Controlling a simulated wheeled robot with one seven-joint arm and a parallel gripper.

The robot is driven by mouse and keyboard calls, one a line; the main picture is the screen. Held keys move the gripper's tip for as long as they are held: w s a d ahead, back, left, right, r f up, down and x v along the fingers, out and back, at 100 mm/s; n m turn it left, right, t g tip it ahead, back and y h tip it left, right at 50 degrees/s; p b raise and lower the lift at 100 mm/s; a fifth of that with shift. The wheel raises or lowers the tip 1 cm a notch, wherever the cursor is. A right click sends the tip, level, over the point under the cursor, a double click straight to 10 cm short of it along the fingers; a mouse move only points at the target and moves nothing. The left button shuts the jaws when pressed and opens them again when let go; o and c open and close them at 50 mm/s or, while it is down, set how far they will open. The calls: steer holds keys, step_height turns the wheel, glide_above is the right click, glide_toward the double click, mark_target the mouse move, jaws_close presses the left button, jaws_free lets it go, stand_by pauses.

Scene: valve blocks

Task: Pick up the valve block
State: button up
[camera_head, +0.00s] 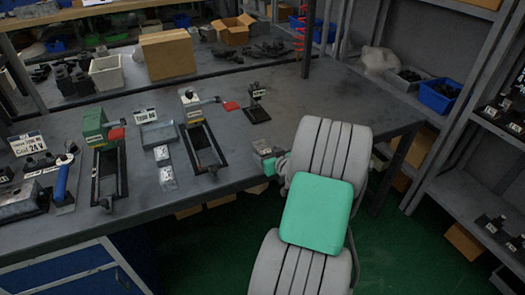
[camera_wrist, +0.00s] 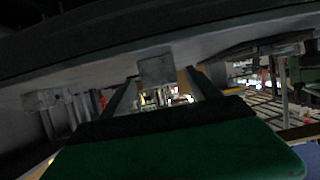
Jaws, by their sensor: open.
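Two small silver valve blocks, one (camera_head: 162,154) behind the other (camera_head: 168,179), rest on the grey workbench (camera_head: 235,160) between two clamp fixtures. My gripper (camera_head: 266,158) is at the bench's front edge, to the right of these blocks and apart from them; my arm partly hides it. In the wrist view my gripper (camera_wrist: 160,88) has its two dark fingers spread. A grey square piece (camera_wrist: 155,70) shows between the fingers; I cannot tell whether it is a valve block or how far away it is. No held object is visible.
A green fixture (camera_head: 97,128) and a red-handled fixture (camera_head: 200,140) flank the blocks, with a grey tray (camera_head: 158,134) behind. A small black stand (camera_head: 256,108) is further right. Cardboard boxes (camera_head: 167,54) stand at the back. The bench's right part is mostly clear.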

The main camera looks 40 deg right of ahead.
steer(key=shift+x, duration=1.25)
steer(key=shift+c, duration=0.5)
jaws_close()
